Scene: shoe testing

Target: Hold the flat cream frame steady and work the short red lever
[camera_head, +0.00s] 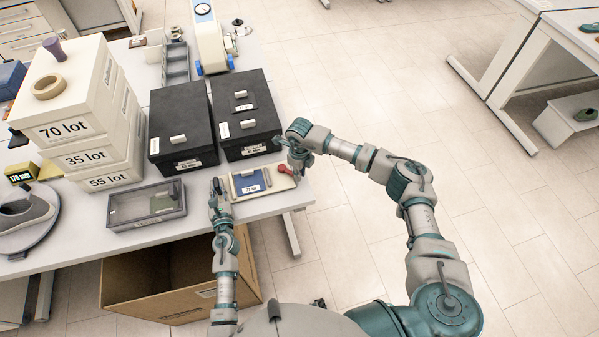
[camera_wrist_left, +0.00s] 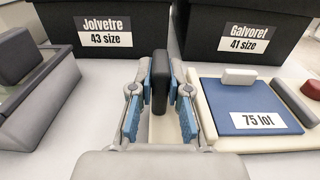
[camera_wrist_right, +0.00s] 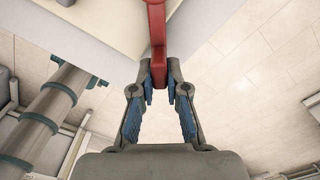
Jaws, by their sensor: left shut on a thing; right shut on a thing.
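The flat cream frame (camera_head: 283,183) lies at the table's front right corner, with a blue plate (camera_head: 246,181) labelled "75 lot" in it. The frame's cream rim also shows in the left wrist view (camera_wrist_left: 209,112). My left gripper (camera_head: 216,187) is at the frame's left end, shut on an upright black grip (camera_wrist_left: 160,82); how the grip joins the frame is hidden. The short red lever (camera_head: 284,169) is at the frame's right end. My right gripper (camera_wrist_right: 158,82) is shut on the red lever (camera_wrist_right: 157,35) beside the table edge.
Two black boxes (camera_head: 182,128) stand just behind the frame. A grey clear-lidded case (camera_head: 146,206) lies left of my left gripper. Stacked cream boxes (camera_head: 80,100) stand further left. A cardboard box (camera_head: 190,272) is on the floor below. Open floor lies right of the table.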

